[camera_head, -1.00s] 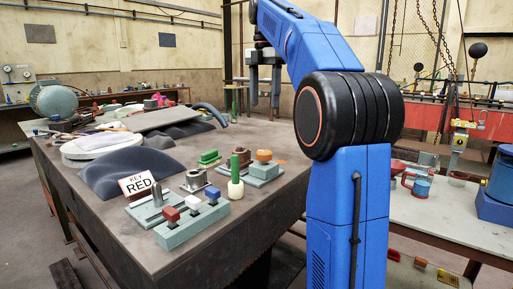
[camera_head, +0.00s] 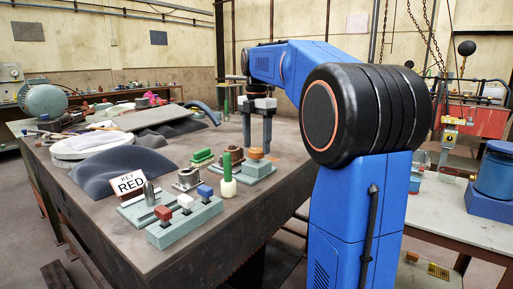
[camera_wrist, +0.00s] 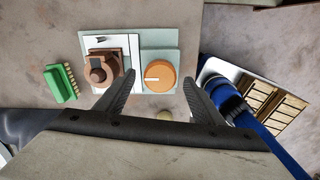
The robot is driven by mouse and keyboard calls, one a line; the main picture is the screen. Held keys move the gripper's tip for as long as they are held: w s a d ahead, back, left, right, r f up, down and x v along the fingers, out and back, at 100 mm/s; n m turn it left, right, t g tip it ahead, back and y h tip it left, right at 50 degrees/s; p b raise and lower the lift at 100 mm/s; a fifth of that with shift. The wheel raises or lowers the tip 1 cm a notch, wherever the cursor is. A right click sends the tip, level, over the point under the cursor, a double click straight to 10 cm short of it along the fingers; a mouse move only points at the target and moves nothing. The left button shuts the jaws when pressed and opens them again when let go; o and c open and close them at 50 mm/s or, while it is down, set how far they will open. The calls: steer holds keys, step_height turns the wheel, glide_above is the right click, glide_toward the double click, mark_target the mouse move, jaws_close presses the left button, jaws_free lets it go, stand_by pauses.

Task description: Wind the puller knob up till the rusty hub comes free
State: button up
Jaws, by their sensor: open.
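The orange puller knob (camera_head: 256,154), round with a pale line across its top in the wrist view (camera_wrist: 159,75), sits on a pale green block (camera_head: 259,168). The rusty brown hub (camera_wrist: 103,71) stands beside it, left in the wrist view, on a plate with a white bracket. In the head view the hub (camera_head: 234,153) is partly hidden behind a green-handled tool. My gripper (camera_head: 257,142) is open and empty, pointing down above the knob. In the wrist view its fingertips (camera_wrist: 159,80) lie on either side of the knob; whether they touch it is unclear.
A green brush-like block (camera_head: 202,157) lies left of the hub. A green-handled tool (camera_head: 228,176) stands in front. A base with red, white and blue switches (camera_head: 187,216) and a "KEY RED" card (camera_head: 128,183) are nearer the table's front.

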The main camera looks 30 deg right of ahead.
steer(key=shift+f, duration=0.95)
steer(key=c, duration=1)
steer(key=shift+c, duration=0.2)
steer(key=shift+m, duration=0.3)
